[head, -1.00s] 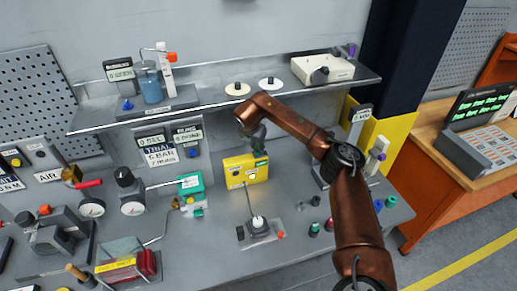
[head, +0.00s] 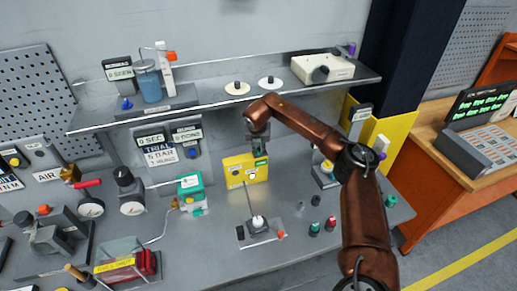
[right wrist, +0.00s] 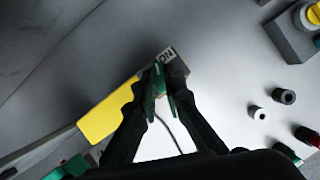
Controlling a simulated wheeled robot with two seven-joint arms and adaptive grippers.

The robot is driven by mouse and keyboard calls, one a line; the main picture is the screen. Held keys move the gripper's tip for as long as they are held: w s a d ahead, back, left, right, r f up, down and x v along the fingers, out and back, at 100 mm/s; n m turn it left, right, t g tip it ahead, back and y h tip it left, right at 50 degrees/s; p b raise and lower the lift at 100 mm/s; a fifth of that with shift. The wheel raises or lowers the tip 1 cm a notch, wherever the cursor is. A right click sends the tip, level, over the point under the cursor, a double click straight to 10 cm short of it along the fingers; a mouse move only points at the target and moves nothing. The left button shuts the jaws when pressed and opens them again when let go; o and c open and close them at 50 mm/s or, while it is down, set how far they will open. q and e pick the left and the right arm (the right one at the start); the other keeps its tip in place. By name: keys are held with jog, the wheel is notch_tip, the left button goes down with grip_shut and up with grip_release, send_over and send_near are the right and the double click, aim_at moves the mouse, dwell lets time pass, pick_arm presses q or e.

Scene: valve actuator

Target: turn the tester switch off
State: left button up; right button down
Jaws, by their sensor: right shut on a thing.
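The yellow tester box (head: 240,172) stands on the bench, below the shelf and near the middle of the head view. It also shows in the right wrist view (right wrist: 103,115), partly behind my fingers. My right gripper (head: 261,150) is at the upper right end of the box. In the right wrist view my right gripper (right wrist: 165,83) is shut on a small green part, seemingly the tester switch (right wrist: 158,76), mostly hidden between the fingertips. A label (right wrist: 167,55) reading ON, upside down, lies just past the fingertips. My left gripper is not in view.
A green box (head: 190,186) and gauges stand left of the tester. A small fixture with a rod (head: 258,228) is in front. Several small caps (head: 315,228) stand to the right. The shelf edge (head: 225,104) runs behind and above my gripper.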

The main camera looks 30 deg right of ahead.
jog(key=n, duration=0.2)
jog(key=n+y, duration=0.1)
jog(key=n, duration=0.1)
jog(key=n+t+y, duration=0.1)
jog(key=n, duration=0.1)
jog(key=shift+s+d+n+b, duration=0.1)
jog(key=shift+d+n+b, duration=0.2)
jog(key=shift+d+b, duration=0.05)
jog(key=n+y, duration=0.1)
jog(key=n, duration=0.2)
jog(key=shift+d+y, duration=0.15)
jog(key=shift+y, duration=0.15)
jog(key=shift+d+n+g+y, duration=0.1)
jog(key=shift+n+g+y, duration=0.4)
jog(key=shift+n, duration=1.4)
jog(key=shift+r, duration=0.1)
jog(key=c, duration=2)
grip_release()
jog(key=v, duration=1.2)
jog(key=shift+d, duration=0.2)
